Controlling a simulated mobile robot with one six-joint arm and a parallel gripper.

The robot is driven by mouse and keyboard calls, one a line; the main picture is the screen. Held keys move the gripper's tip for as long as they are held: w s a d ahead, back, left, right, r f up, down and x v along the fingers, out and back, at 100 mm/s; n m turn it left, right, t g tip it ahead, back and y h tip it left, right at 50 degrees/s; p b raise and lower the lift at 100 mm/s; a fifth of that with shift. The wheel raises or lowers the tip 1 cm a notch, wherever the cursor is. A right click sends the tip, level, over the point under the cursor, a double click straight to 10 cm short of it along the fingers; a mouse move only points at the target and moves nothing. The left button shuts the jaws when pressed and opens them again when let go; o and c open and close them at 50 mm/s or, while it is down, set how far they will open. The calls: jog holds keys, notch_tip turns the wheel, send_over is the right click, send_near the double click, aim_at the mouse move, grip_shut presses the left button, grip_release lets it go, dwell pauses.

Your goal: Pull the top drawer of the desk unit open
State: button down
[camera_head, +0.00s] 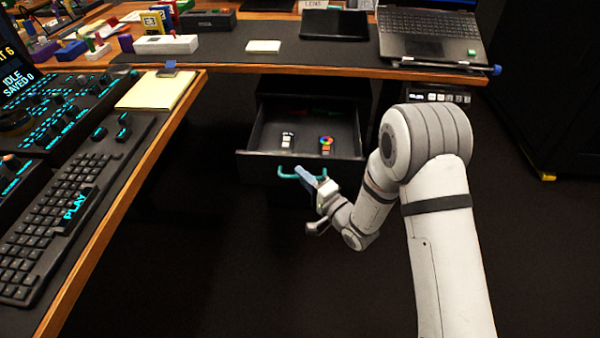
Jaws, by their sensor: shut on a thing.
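The top drawer (258,164) of the black desk unit (290,85) stands pulled out under the far desk. Its inside shows, with a small black-and-white item (287,140) and a small item with a coloured disc (326,142) on the drawer floor. A teal bar handle (288,176) is on the drawer's front. My gripper (306,175) is at the right part of this handle, with its fingers shut on it. My wrist hides part of what lies below the handle.
The far desk (310,71) overhangs the drawer's back and carries a laptop (428,35) and a black tablet (334,24). A nearer desk with a keyboard (60,215) and a yellow notepad (157,90) is at left. The dark floor before the drawer is clear.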

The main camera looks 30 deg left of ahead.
jog(key=shift+w+d, duration=0.15)
jog(key=c, duration=1.8)
grip_release()
jog(key=shift+o, duration=0.2)
jog(key=shift+s, duration=0.25)
jog(key=p+v, duration=0.1)
jog(key=v, duration=0.6)
jog(key=shift+d+p, duration=0.25)
jog(key=shift+p, duration=0.1)
jog(key=shift+f, duration=0.1)
